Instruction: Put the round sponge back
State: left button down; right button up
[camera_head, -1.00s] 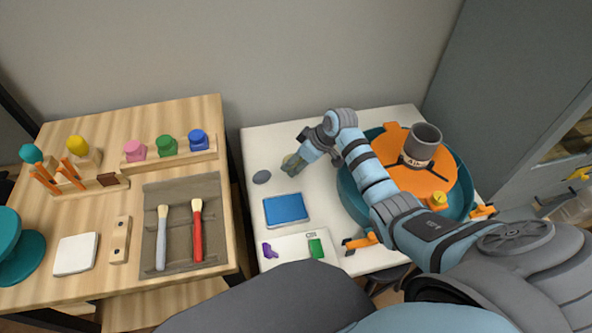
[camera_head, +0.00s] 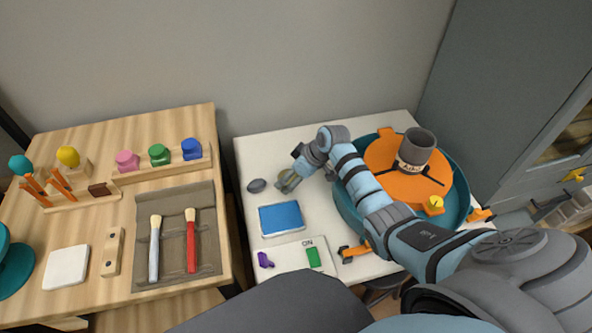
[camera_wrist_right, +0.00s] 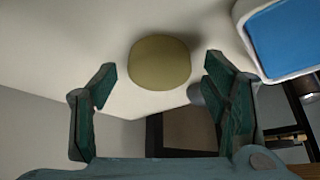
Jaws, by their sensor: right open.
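The round sponge (camera_wrist_right: 160,62) is a dull yellow disc on the white tabletop in the right wrist view. In the wrist view, the fingers of my right gripper (camera_wrist_right: 160,66) are spread apart. The sponge appears between their tips, with a gap on each side, and the gripper does not hold it. I cannot tell how high the fingertips are above the table. My left gripper is not in view.
A teal basin (camera_head: 459,200) with an orange disc (camera_head: 385,155) and grey cup (camera_head: 416,148) stands right. The wooden table (camera_head: 75,225) at left holds brushes, knobs and a white square.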

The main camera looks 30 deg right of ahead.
jog(key=p+v, duration=0.4)
jog(key=v, duration=0.8)
